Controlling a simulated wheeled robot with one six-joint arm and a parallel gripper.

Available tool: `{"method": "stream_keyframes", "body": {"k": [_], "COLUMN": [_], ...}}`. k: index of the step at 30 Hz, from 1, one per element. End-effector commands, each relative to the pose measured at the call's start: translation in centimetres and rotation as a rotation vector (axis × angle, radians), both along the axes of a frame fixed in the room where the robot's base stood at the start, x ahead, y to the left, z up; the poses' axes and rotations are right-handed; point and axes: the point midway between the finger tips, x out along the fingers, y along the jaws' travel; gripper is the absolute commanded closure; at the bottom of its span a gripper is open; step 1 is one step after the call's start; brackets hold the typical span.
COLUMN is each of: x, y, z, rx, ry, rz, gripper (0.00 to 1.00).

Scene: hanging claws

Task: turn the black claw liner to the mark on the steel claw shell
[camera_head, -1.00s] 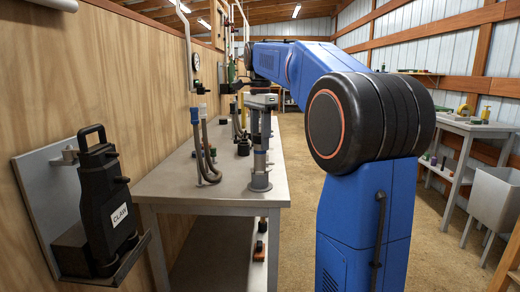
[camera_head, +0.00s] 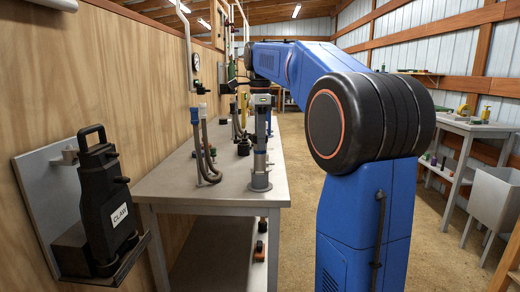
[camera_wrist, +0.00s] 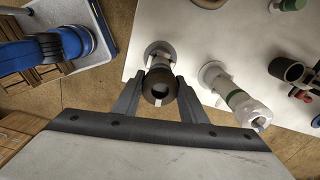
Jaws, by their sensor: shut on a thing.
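My gripper (camera_wrist: 160,90) is shut on the liner, one finger on each side. A small pale patch shows at the ring's lower edge; I cannot tell whether it is the mark. In the head view, my gripper (camera_head: 260,107) is small and its fingertips are unclear.
Bent hoses (camera_head: 206,155) stand left of my gripper on the bench (camera_head: 175,189). A black CLAW unit (camera_head: 106,205) hangs at the left wall. The bench's near edge is clear.

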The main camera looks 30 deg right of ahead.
Motion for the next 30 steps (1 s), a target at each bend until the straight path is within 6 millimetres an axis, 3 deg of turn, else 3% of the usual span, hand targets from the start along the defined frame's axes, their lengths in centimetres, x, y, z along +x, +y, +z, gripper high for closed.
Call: {"method": "stream_keyframes", "body": {"k": [5, 29, 30], "x": [0.0, 0.0, 0.0], "y": [0.0, 0.0, 0.0], "z": [0.01, 0.01, 0.01], "rx": [0.0, 0.0, 0.0], "ry": [0.0, 0.0, 0.0], "rz": [-0.093, -0.184, -0.184], "gripper": [0.97, 0.97, 0.57]}}
